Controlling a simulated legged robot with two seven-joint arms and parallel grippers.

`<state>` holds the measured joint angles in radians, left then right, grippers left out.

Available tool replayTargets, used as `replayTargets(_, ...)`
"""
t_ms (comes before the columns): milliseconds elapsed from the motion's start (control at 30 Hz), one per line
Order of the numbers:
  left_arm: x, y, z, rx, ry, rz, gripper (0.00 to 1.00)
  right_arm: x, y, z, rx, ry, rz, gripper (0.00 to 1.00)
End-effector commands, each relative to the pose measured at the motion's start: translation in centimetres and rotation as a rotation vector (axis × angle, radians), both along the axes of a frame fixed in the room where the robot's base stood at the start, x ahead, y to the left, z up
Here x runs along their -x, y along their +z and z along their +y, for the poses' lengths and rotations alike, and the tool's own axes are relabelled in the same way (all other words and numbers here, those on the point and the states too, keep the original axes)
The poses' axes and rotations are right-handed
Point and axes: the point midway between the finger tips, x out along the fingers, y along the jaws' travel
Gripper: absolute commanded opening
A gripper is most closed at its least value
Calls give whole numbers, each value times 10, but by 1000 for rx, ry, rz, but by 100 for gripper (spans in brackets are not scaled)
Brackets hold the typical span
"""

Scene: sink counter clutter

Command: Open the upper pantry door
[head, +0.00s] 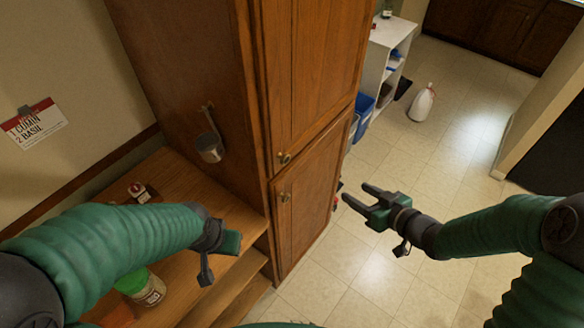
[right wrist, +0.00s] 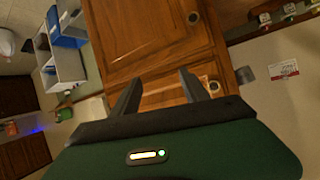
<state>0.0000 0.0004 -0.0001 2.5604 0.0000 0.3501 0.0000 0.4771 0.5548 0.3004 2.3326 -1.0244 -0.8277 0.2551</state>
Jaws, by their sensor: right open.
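The upper pantry door (head: 312,70) is a tall brown wooden panel, closed, with a round knob (head: 284,158) near its lower left corner. Below it is the lower pantry door (head: 310,205), also closed, with its own knob (head: 285,197). My right gripper (head: 356,197) is open and empty, to the right of the doors and apart from both knobs. In the right wrist view the upper door (right wrist: 145,35) and its knob (right wrist: 193,18) lie beyond the open fingers. My left gripper (head: 222,262) is over the wooden counter at the left; its fingers are not clear.
A wooden counter (head: 185,185) with a green-lidded jar (head: 148,288) stands left of the pantry. A metal cup (head: 209,147) hangs on the pantry's side. A white shelf (head: 378,60), blue bin (head: 361,115) and white jug (head: 422,104) are behind.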

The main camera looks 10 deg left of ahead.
Motion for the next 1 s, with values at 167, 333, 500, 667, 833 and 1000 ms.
replayTargets(167,0,-27,0,0,0,-1,36,24,23,38,-364,238,-171,53)
replayTargets(333,0,-23,0,0,0,-1,36,32,40,50,-442,297,-205,53)
replayTargets(500,0,-12,0,0,0,-1,36,13,41,81,-439,299,-201,53)
replayTargets(667,0,0,0,0,0,-1,36,-10,41,117,-439,296,-201,53)
replayTargets(833,0,13,0,0,0,-1,36,-32,41,153,-438,295,-202,53)
replayTargets(1000,0,22,0,0,0,-1,36,-48,39,178,-437,294,-203,53)
